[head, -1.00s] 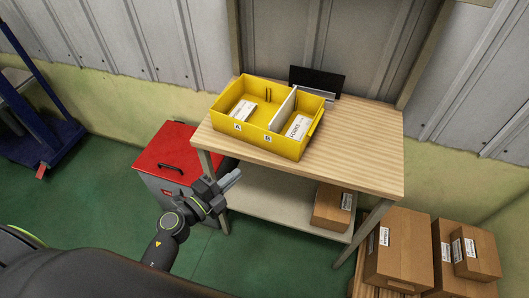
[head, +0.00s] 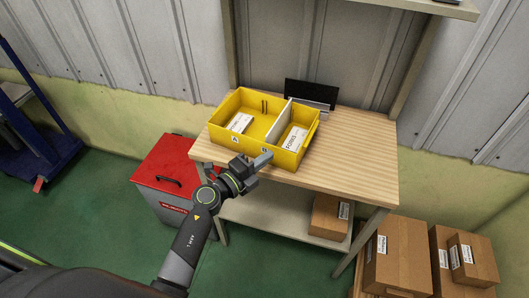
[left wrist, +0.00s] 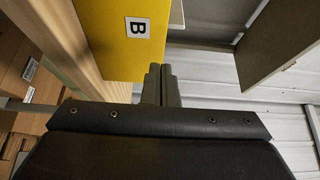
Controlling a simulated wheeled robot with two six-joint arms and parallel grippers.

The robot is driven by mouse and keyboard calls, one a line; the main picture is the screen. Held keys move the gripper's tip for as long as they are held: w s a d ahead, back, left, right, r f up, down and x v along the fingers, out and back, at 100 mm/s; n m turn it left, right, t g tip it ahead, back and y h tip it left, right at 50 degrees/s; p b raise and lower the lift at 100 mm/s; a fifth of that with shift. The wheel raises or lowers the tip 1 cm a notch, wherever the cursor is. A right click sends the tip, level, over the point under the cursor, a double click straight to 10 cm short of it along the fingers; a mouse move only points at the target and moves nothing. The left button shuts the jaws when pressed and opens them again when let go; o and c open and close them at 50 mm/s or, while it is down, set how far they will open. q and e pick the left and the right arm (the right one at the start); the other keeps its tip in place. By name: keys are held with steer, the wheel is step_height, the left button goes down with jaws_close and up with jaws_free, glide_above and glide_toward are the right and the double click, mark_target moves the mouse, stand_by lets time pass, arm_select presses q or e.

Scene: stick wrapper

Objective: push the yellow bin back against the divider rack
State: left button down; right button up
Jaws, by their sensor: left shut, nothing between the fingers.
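The yellow bin (head: 280,157) sits on the wooden table, with compartments A and B split by a white divider and packets inside. The divider rack (head: 312,92), a dark upright panel with a grey base, stands behind it near the table's back edge. My left gripper (head: 262,160) is shut and empty at the bin's front wall, by the B label; I cannot tell whether it touches. In the left wrist view the shut fingers (left wrist: 160,75) point toward the yellow wall (left wrist: 105,30) beside the B label. My right gripper is not in view.
The wooden table (head: 350,165) is bare to the right of the bin. A red-topped cabinet (head: 165,160) stands at its left. Cardboard boxes (head: 395,255) are at the lower right, and one box (head: 328,215) is on the lower shelf.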

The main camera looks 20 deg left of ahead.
mark_target(266, 145)
arm_select(q)
steer(key=shift+w+a, duration=0.3)
steer(key=shift+w, duration=0.55)
steer(key=shift+w+a, duration=0.2)
steer(key=shift+w, duration=0.65)
steer(key=shift+w+a, duration=0.2)
steer(key=shift+w, duration=0.6)
steer(key=shift+s, duration=0.1)
steer(key=shift+s+f, duration=0.1)
